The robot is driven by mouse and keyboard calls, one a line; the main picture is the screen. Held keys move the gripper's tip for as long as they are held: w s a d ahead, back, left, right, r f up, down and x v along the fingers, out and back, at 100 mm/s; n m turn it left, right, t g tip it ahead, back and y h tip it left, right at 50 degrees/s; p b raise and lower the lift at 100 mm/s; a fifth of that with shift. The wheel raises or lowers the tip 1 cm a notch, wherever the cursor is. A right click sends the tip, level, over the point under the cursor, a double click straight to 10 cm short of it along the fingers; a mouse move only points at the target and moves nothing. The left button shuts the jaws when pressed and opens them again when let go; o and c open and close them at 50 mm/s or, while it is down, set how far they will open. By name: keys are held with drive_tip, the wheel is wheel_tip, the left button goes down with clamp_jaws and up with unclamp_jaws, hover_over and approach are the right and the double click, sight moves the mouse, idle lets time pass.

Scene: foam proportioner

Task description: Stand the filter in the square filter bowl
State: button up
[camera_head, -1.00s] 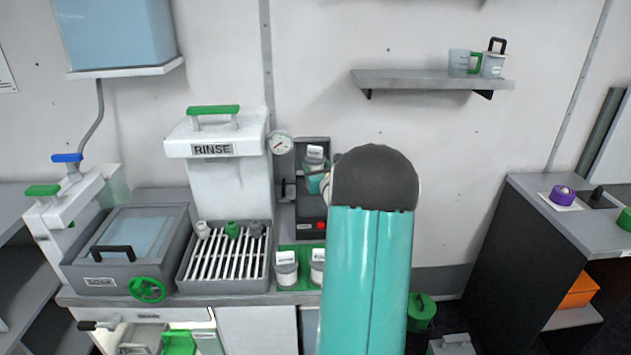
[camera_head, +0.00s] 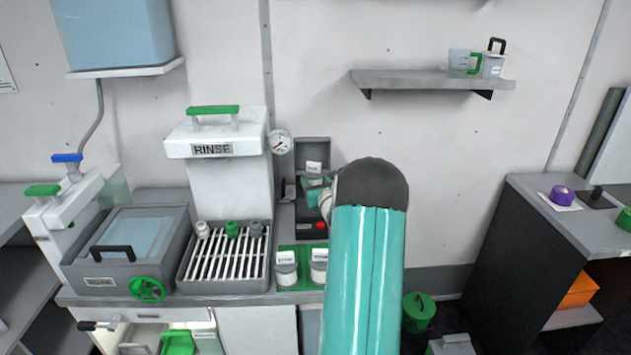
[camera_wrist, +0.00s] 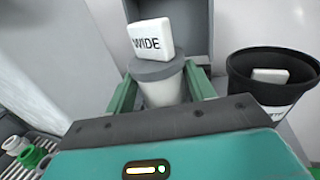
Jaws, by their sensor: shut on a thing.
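A white cylinder with a grey cap and an upright white tag reading WIDE (camera_wrist: 158,75), seemingly the filter, is between the green fingers of my gripper (camera_wrist: 160,91). The gripper is shut on it. In the head view its white tag (camera_head: 313,167) shows left of my arm's dark joint, in front of a grey square-cornered housing (camera_head: 311,146). That housing is also behind the filter in the wrist view (camera_wrist: 190,22). I cannot tell which part is the square filter bowl. The filter's lower end is hidden by my gripper, so contact below it does not show.
A black round container (camera_wrist: 270,92) stands right of the filter in the wrist view. Two lidded jars (camera_head: 286,268) (camera_head: 319,268) stand on a green mat. A slatted rack (camera_head: 228,253) with small fittings is left, below the RINSE tank (camera_head: 224,150). A red button (camera_head: 320,225) is close below my gripper.

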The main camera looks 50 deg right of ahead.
drive_tip(key=shift+f, duration=0.35)
drive_tip(key=o, duration=1)
drive_tip(key=shift+r, duration=0.1)
drive_tip(key=shift+r, duration=0.25)
drive_tip(key=v, duration=1.2)
drive_tip(key=shift+r, duration=0.25)
